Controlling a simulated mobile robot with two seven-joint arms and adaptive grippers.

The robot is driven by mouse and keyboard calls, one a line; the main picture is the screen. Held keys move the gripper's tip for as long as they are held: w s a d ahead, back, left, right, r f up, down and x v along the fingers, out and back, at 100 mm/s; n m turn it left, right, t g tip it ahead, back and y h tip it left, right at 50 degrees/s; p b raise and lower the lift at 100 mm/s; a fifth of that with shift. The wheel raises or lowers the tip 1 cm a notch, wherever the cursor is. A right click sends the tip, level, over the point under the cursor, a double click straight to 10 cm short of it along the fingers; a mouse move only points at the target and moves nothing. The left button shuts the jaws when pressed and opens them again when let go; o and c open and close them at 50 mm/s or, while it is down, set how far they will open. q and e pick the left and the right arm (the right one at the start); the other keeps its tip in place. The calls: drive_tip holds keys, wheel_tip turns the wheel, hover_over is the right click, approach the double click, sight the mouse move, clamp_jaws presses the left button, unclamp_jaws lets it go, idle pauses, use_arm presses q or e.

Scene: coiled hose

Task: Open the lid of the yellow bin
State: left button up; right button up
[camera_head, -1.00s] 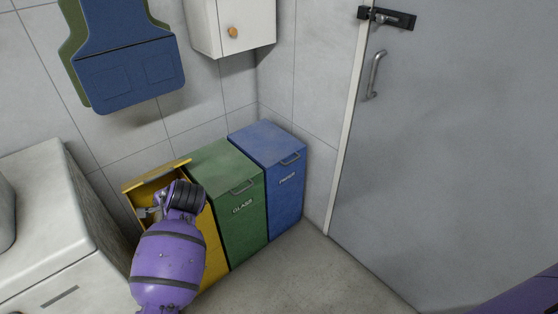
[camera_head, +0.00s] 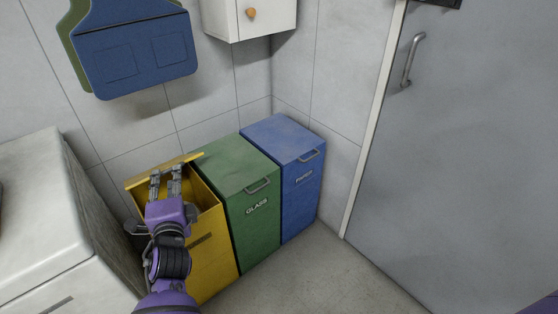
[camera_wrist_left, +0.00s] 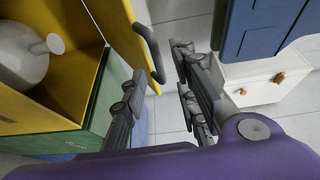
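The yellow bin (camera_head: 215,262) stands leftmost of three bins. Its lid (camera_head: 187,159) is raised, standing up at the back near the wall, and the bin's mouth is open. My left gripper (camera_head: 165,172) is over the mouth, its two fingers apart and pointing at the raised lid. In the left wrist view the gripper (camera_wrist_left: 157,78) is open with nothing between its fingers. The lid's dark handle (camera_wrist_left: 150,45) is just beyond the fingertips there, and contact cannot be told. A white bottle-like object (camera_wrist_left: 22,55) is inside the bin. My right gripper is out of view.
A green GLASS bin (camera_head: 250,215) and a blue PAPER bin (camera_head: 300,195) stand closed to the right. A white cabinet (camera_head: 50,215) is at left. A blue apron (camera_head: 135,50) and a wall cabinet (camera_head: 265,17) hang above. The floor before the grey door (camera_head: 470,160) is clear.

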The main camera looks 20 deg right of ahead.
sight(169, 171)
use_arm(q)
drive_tip(key=shift+w+d, duration=0.15)
drive_tip(key=shift+w, duration=1.7)
clamp_jaws()
